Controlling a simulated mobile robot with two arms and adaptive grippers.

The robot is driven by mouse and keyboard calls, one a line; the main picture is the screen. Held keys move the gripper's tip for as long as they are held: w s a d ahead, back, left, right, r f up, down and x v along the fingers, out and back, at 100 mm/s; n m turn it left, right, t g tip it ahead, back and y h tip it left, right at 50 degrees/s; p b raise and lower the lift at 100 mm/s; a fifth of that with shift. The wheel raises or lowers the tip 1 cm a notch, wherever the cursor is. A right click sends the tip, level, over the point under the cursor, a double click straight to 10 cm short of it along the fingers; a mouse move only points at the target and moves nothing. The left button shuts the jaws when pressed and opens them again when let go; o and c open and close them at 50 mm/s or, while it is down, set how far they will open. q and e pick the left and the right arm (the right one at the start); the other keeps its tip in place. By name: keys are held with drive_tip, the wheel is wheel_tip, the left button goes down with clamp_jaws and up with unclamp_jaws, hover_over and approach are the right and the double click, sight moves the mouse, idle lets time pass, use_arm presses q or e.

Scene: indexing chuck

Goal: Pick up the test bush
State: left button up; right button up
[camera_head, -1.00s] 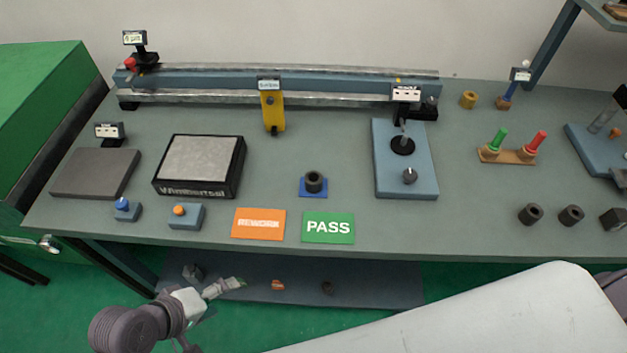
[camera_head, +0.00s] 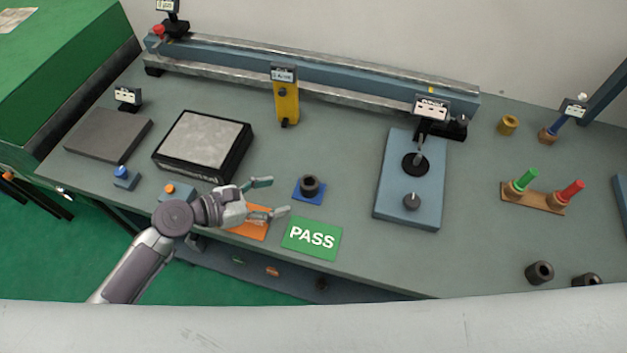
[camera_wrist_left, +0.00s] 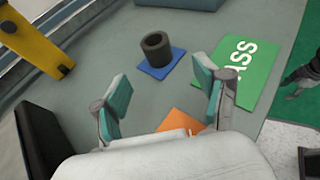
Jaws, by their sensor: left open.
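The test bush, a dark hollow cylinder (camera_head: 310,185), stands upright on a small blue pad (camera_head: 299,196) near the middle of the table. In the left wrist view the bush (camera_wrist_left: 156,48) stands on its blue pad (camera_wrist_left: 165,71), ahead of the fingers and apart from them. My left gripper (camera_head: 272,197) is open and empty, over the orange REWORK card (camera_head: 250,230), just left of the bush. In the left wrist view my left gripper (camera_wrist_left: 165,95) has its two teal fingers spread. My right gripper does not show.
The green PASS card (camera_head: 312,238) lies in front of the pad. A yellow block (camera_head: 286,103) stands behind the bush. A blue plate with a spindle (camera_head: 428,197) is at right, a black-edged block (camera_head: 205,146) at left. More dark cylinders (camera_head: 540,272) stand at front right.

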sight(301, 187)
use_arm(q)
drive_tip(key=x, duration=0.3)
drive_tip(key=shift+w, duration=0.15)
drive_tip(key=x, duration=0.1)
drive_tip(key=p+x, duration=0.1)
drive_tip(key=x, duration=0.1)
drive_tip(key=shift+w+d+r, duration=0.2)
drive_tip(key=shift+d+r, duration=0.05)
drive_tip(key=shift+d, duration=0.1)
drive_tip(key=shift+x, duration=1.1)
drive_tip(key=shift+w+d+f, duration=0.2)
drive_tip(key=shift+d+f, duration=0.05)
drive_tip(key=shift+f, duration=0.05)
drive_tip(key=shift+d, duration=0.1)
drive_tip(key=c, duration=1.3)
clamp_jaws()
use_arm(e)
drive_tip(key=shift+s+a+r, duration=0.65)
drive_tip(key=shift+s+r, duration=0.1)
